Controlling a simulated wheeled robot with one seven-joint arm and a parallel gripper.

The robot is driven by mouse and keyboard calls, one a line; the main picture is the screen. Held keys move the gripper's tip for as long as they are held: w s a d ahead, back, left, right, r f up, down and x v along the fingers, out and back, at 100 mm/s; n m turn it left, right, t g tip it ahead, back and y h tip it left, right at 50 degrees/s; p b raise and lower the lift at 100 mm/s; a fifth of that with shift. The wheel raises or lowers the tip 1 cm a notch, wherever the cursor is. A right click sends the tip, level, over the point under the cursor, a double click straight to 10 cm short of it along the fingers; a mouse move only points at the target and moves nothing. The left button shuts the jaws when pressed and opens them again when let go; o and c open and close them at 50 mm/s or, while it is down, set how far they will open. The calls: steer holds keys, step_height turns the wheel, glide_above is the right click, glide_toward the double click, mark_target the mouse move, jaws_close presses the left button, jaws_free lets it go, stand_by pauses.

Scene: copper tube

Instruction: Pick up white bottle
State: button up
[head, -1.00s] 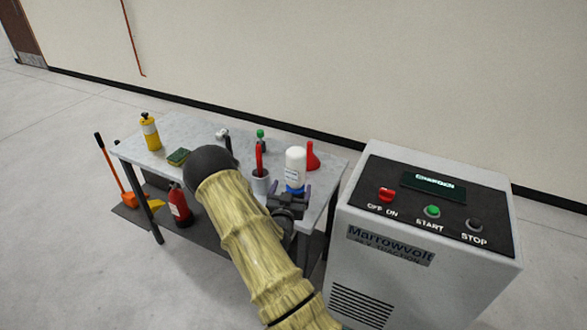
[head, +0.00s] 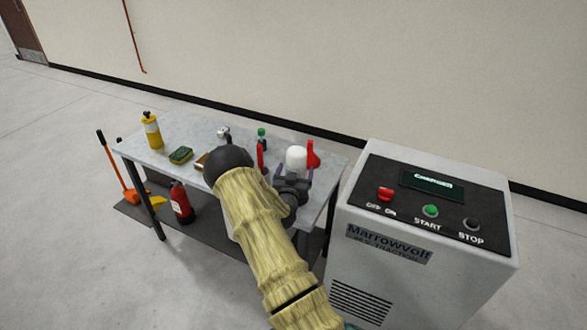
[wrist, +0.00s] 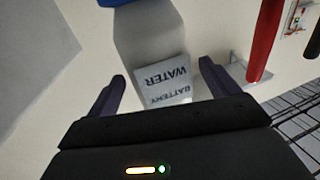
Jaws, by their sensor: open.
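The white bottle (head: 296,158) stands upright near the right end of the table, partly hidden behind my gripper (head: 293,178) in the head view. In the wrist view the bottle (wrist: 148,45) appears upside down, with a blue part at the top edge and a label reading "BATTERY WATER". My gripper (wrist: 162,75) is open, with its two purple fingers to either side of the bottle. Some room shows between the fingers and the bottle, and nothing is held. I cannot tell how deep the bottle sits between the fingers.
A red handle (wrist: 265,40) shows close to the right finger. The charger cabinet (head: 400,285) stands right of the table.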

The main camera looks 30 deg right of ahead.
steer(key=shift+p+x, duration=0.3)
steer(key=shift+x, duration=1.45)
